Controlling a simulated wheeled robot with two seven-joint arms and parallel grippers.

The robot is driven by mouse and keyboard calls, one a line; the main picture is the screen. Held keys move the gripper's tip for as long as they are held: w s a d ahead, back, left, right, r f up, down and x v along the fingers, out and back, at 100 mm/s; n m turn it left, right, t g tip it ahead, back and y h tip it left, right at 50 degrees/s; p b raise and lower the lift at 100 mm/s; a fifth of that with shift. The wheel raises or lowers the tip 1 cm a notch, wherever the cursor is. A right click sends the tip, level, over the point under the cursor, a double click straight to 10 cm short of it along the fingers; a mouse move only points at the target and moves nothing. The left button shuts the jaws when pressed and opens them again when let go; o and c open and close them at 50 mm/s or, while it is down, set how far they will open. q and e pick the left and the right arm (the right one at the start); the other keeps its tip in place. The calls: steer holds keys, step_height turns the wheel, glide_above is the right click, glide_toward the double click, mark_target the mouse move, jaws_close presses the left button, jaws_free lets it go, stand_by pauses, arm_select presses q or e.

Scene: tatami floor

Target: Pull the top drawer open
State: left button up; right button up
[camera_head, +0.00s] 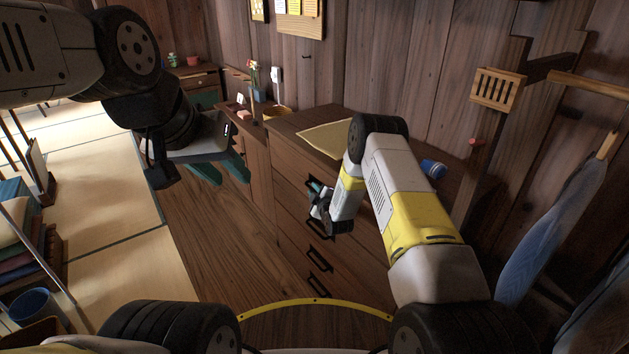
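A dark brown wooden chest (290,195) stands against the wall, with a column of drawers with black handles. The top drawer's handle (311,181) is partly hidden by my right gripper. The drawer fronts look flush, and I see no gap at the top one. My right gripper (315,190) is at the top drawer's handle, with its teal fingertips close to or touching it. Whether its fingers are closed on the handle is too small to tell. My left gripper (222,170) is in the air left of the chest, its teal fingers spread and empty.
A yellowish mat (325,138) lies on the chest top, with a blue can (433,168) to the right. Bare wooden floor (205,235) lies in front of the drawers. Folded cloths (22,255) and a blue bucket (33,305) are at the left.

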jaws_close()
stand_by(1.3)
